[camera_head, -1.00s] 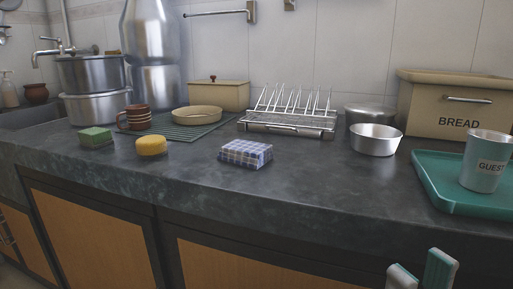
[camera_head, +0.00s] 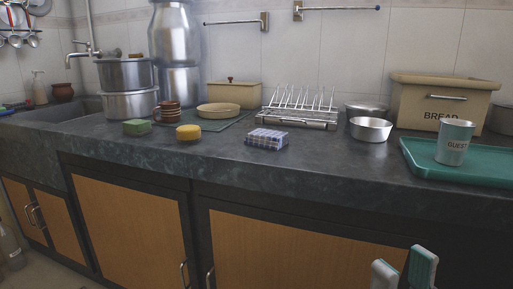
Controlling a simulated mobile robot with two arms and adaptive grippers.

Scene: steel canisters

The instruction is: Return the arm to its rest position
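My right gripper (camera_head: 403,269) shows only its two pale and green fingertips at the bottom right edge, in front of the cabinet and below the counter edge. The fingers stand apart with nothing seen between them, so it is open and empty. The rest of my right arm is out of view. My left gripper is not in view. A tall steel canister stack (camera_head: 174,40) stands at the back left of the counter, clear of the gripper.
The dark stone counter (camera_head: 330,172) runs across the view above wooden cabinets (camera_head: 290,248). A teal tray (camera_head: 480,170) with a "GUEST" cup (camera_head: 454,142) is on the right. A blue checked bundle (camera_head: 266,139), yellow sponge (camera_head: 188,132) and steel bowl (camera_head: 370,129) sit farther left.

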